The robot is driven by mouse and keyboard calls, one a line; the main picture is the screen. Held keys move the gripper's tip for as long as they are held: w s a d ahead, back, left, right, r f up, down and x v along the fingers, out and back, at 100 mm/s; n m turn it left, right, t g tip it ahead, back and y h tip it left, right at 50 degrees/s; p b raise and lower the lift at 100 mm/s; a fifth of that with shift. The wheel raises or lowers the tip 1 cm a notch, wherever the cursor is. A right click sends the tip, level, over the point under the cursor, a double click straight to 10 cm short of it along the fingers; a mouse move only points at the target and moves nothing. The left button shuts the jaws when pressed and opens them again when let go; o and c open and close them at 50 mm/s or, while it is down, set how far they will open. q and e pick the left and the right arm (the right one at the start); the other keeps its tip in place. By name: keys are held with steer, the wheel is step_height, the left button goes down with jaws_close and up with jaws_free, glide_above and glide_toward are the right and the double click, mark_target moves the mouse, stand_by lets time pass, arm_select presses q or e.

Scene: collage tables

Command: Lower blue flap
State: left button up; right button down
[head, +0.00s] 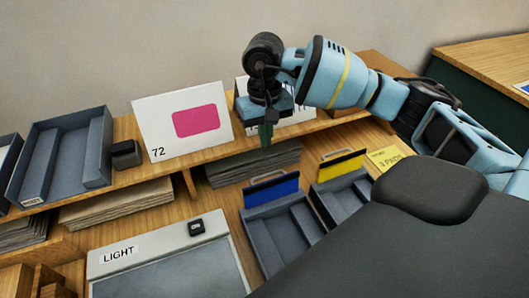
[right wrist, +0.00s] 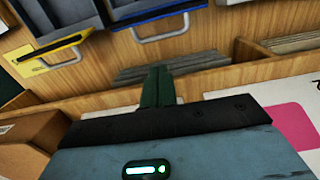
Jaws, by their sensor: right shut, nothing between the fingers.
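The blue flap (head: 271,190) stands upright at the back of a grey tray, with a metal handle along its top. In the right wrist view the blue flap (right wrist: 157,14) shows edge-on as a thin blue strip at the top, its handle jutting toward my gripper. My right gripper (head: 266,136) is shut and empty, above and behind the blue flap, in front of the shelf cards and apart from the flap. Its green fingers (right wrist: 158,85) are together in the right wrist view. My left gripper is not in view.
A yellow flap (head: 342,165) stands upright on the neighbouring grey tray. A pink-marked card (head: 183,122) leans on the shelf beside my right gripper. Paper stacks (head: 254,163) lie under the shelf. A light box (head: 165,262) is left of the blue flap's tray.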

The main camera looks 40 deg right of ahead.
mark_target(269, 186)
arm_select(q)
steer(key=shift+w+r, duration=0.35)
arm_select(e)
step_height(269, 186, down, 10)
steer(key=shift+s+r, duration=0.15)
steer(key=shift+r, duration=0.05)
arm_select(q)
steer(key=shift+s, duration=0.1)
arm_select(e)
steer(key=shift+a, duration=0.1)
